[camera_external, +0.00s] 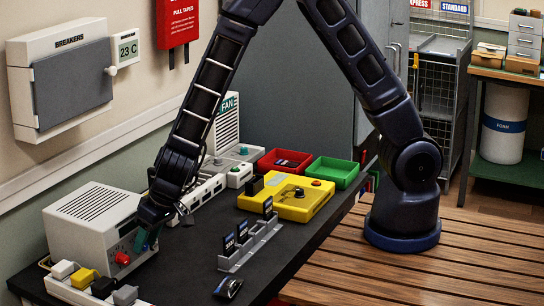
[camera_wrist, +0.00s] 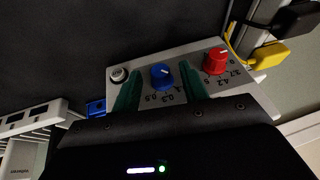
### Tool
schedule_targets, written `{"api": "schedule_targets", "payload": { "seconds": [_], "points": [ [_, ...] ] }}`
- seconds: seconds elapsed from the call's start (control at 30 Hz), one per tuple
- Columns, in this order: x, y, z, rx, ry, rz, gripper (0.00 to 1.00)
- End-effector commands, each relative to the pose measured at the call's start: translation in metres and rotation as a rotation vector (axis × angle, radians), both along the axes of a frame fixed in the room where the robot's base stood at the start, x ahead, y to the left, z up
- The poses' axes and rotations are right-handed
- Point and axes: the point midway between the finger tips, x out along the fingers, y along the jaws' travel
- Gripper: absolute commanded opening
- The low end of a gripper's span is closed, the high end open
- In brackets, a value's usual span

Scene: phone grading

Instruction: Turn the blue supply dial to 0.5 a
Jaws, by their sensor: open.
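The power supply is a pale grey box (camera_external: 88,222) at the left of the dark bench. In the wrist view its front panel shows the blue dial (camera_wrist: 162,77), with printed numbers including 0.3 and 0.5 beside it. A small pale mark shows on the dial, but I cannot tell its exact setting. My gripper (camera_external: 147,238) is at the front panel, open, with green fingers on either side of the blue dial in the wrist view. I cannot tell whether they touch it. In the external view the gripper hides the blue dial.
The red dial (camera_wrist: 215,61) sits beside the blue one, and a white round button (camera_wrist: 119,74) is on its other side. Coloured plugs, one yellow (camera_external: 84,279), lie in front of the supply. A yellow device (camera_external: 290,205) and a grey slotted rack (camera_external: 240,257) stand to the right.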

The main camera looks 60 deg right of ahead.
Motion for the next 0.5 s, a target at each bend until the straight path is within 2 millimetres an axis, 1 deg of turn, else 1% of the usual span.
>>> {"api": "schedule_targets", "payload": {
  "seconds": [0.1,0.13,0.33,0.5],
  "points": [
    [0.0001,0.0,0.0,0.0,0.0,0.0,0.44],
    [0.0001,0.0,0.0,0.0,0.0,0.0,0.4],
    [0.0001,0.0,0.0001,0.0,0.0,0.0,0.01],
    [-0.0001,0.0,-0.0002,0.001,0.001,0.001,0.0]
  ]
}}
